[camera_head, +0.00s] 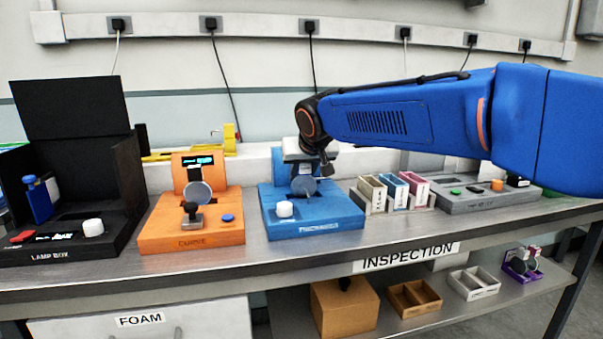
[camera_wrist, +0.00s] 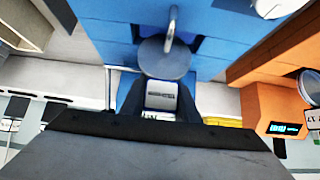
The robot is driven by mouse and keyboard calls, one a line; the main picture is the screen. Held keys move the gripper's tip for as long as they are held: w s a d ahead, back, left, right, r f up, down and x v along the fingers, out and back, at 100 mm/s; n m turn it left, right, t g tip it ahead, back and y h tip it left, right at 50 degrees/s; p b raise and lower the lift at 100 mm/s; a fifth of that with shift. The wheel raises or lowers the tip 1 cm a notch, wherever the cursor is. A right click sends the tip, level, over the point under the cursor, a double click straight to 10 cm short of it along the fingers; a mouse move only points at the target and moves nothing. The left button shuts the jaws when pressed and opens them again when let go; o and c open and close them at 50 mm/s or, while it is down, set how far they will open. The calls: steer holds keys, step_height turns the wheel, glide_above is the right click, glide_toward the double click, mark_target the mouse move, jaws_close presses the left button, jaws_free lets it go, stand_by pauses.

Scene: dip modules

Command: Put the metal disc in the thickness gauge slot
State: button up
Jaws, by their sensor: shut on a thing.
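The metal disc (camera_head: 304,187) is grey and round, and it hangs upright below my gripper (camera_head: 309,165). My gripper is shut on it. In the wrist view the disc (camera_wrist: 165,60) shows at the fingertips, with a curved pale metal part in front of it. The blue thickness gauge (camera_head: 337,212) stands on the bench under my gripper. The disc is over its dark slot opening, close to the block's top. I cannot tell whether its lower edge is in the slot. A white knob (camera_head: 285,209) sits at the gauge's front left.
The orange curve gauge (camera_head: 165,226), with a round disc on it, stands close on the left. A black lamp box (camera_head: 110,180) is farther left. Several small coloured bins (camera_head: 397,190) and a grey tray (camera_head: 485,200) stand to the right. My blue arm reaches in from the right.

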steer(key=o, duration=1.1)
steer(key=shift+f, duration=0.1)
steer(key=shift+s+r, duration=0.15)
steer(key=shift+r, duration=0.2)
steer(key=v, duration=1.1)
steer(key=shift+s+d+r, duration=0.1)
steer(key=shift+s+r, duration=0.05)
steer(key=shift+s, duration=0.1)
